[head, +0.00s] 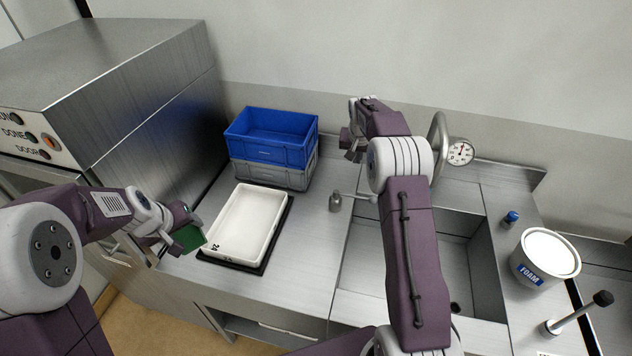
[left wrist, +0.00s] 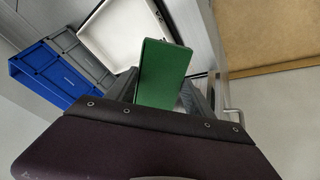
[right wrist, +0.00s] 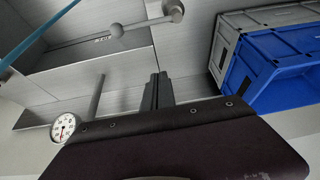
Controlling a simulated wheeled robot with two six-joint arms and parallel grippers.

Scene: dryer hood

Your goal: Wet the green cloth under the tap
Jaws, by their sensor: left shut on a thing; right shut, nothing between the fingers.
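The green cloth (head: 190,237) is a flat green block held in my left gripper (head: 176,232), left of the white tray. In the left wrist view the cloth (left wrist: 164,75) stands between the two fingers. My right gripper (head: 352,146) is shut and empty, raised behind the sink's left side. Its closed fingers show in the right wrist view (right wrist: 157,92). The tap (head: 438,140) is a curved grey spout behind the sink basin (head: 455,260), partly hidden by my right arm. A lever with a round knob (head: 335,201) sticks out left of it; it also shows in the right wrist view (right wrist: 173,10).
A white tray (head: 211,252) lies on a black mat. A blue crate (head: 270,148) sits on a grey crate (head: 265,176) behind it. The steel hood machine (head: 150,110) stands left. A dial gauge (head: 459,152), blue-capped item (head: 511,217) and foam tub (head: 541,275) stand right.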

